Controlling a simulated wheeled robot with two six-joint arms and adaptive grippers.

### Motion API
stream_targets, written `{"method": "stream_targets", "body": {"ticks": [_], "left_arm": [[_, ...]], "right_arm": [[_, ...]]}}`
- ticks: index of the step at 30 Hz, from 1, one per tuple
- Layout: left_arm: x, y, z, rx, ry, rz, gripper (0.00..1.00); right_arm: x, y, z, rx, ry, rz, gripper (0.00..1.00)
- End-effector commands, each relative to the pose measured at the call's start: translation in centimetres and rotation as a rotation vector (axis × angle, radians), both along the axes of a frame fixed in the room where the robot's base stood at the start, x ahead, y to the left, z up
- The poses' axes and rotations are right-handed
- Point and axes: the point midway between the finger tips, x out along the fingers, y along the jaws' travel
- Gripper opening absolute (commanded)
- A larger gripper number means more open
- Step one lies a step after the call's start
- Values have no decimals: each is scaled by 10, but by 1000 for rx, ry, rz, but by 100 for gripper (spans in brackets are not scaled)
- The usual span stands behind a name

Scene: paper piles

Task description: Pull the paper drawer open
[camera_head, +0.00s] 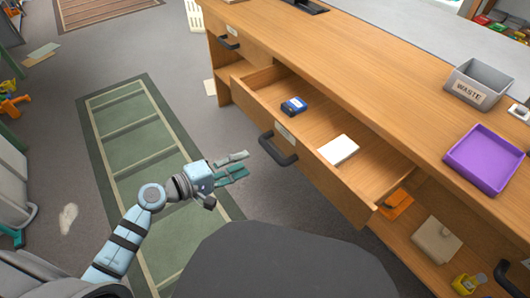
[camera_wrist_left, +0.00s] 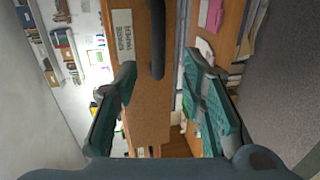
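The paper drawer (camera_head: 325,182) is pulled out of the wooden desk and stands open. Its dark handle (camera_head: 279,158) is on the front, beside a small label. In the left wrist view the label (camera_wrist_left: 123,37) reads "SPARE PAPER", and the handle (camera_wrist_left: 157,40) lies between and beyond my fingertips. My left gripper (camera_head: 246,165) is open and empty, just left of the handle and seemingly apart from it. My right gripper is not in view.
A closed drawer with a dark handle (camera_head: 229,43) is farther back. A grey waste bin (camera_head: 476,84) and purple tray (camera_head: 484,158) stand on the desk. A lower shelf holds an orange item (camera_head: 396,203).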

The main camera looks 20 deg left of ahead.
Motion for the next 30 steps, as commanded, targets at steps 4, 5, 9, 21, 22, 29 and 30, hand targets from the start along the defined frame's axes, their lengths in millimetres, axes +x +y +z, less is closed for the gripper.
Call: {"method": "stream_targets", "body": {"ticks": [4, 5, 9, 21, 22, 29, 30], "left_arm": [[34, -28, -11, -5, -2, 2, 37], [40, -33, -13, -4, -1, 3, 37], [59, -48, -19, -1, 0, 1, 37], [67, -56, -20, 1, 1, 1, 37], [67, -56, -20, 1, 1, 1, 32], [67, -56, -20, 3, 3, 1, 0], [67, -56, -21, 3, 3, 1, 0]], "right_arm": [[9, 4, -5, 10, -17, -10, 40], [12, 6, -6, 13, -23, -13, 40], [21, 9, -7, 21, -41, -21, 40], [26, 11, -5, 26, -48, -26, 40], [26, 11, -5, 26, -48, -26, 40], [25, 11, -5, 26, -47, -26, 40], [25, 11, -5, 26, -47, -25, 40]]}}
